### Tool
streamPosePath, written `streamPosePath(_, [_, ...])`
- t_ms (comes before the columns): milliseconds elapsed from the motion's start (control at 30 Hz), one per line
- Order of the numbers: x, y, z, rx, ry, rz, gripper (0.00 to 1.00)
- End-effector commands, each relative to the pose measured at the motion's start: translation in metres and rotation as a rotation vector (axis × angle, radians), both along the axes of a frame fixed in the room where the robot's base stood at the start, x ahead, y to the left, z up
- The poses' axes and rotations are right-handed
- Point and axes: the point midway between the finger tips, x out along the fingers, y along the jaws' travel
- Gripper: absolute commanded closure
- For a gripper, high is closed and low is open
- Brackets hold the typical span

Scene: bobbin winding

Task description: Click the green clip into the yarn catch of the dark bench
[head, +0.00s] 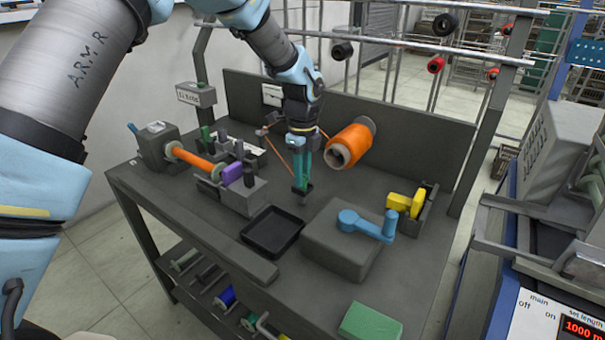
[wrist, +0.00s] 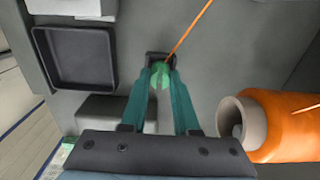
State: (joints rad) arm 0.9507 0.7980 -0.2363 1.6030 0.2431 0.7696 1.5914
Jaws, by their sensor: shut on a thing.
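My gripper (head: 301,178) points down over the dark bench (head: 200,222), its teal fingers shut on the green clip. In the wrist view, the green clip (wrist: 160,76) shows between the fingertips, and an orange yarn (wrist: 187,34) runs from it up and right. The yarn catch (head: 304,194) is a small dark block right under the fingertips. In the wrist view, the catch (wrist: 150,57) lies at the fingertips, around the clip's far end. I cannot tell whether the clip is seated in it. In the head view the fingers hide the clip.
A black tray (head: 272,232) lies in front of the catch. A grey block with a blue crank (head: 365,224) is at front right. The winder with an orange bobbin (head: 195,158) and purple part is at left.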

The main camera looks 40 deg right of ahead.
Motion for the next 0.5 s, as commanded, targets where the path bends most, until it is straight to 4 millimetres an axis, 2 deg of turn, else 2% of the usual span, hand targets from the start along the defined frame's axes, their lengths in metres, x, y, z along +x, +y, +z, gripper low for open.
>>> streamPosePath(267, [0.0, 0.0, 0.001, 0.0, 0.0, 0.0, 1.0])
streamPosePath(500, [0.0, 0.0, 0.023, -0.001, 0.0, 0.0, 1.0])
